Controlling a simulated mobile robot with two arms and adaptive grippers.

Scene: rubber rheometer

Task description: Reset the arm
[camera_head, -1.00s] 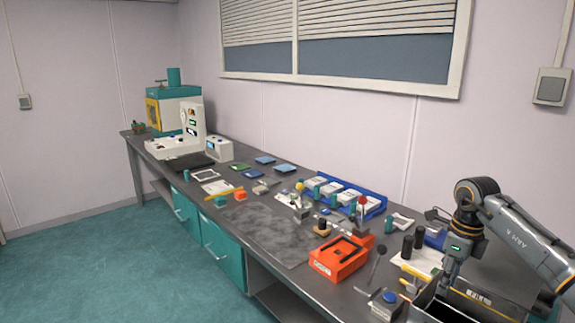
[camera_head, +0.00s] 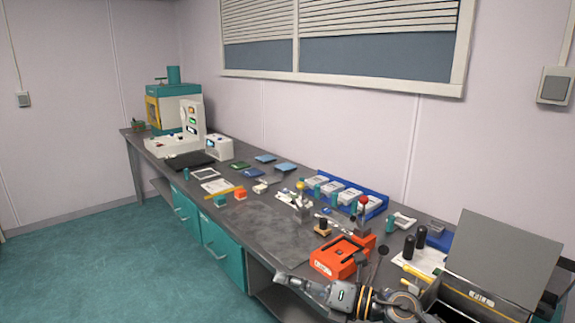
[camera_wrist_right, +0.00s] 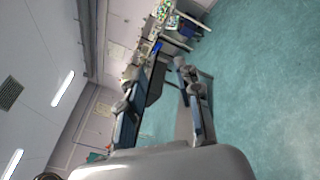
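My right arm lies low across the bottom of the head view. Its gripper (camera_head: 284,278) points left, in front of the bench's front edge and below the orange box. In the right wrist view the two fingers of this gripper (camera_wrist_right: 157,72) stand well apart with nothing between them, so it is open and empty. My left gripper is in neither view.
The grey bench (camera_head: 270,222) runs to the back left. An orange box (camera_head: 338,258) sits close to my right gripper. A bin with a raised grey lid (camera_head: 505,252) stands at right. A blue tray (camera_head: 375,205) lies behind. The floor (camera_head: 110,270) is clear.

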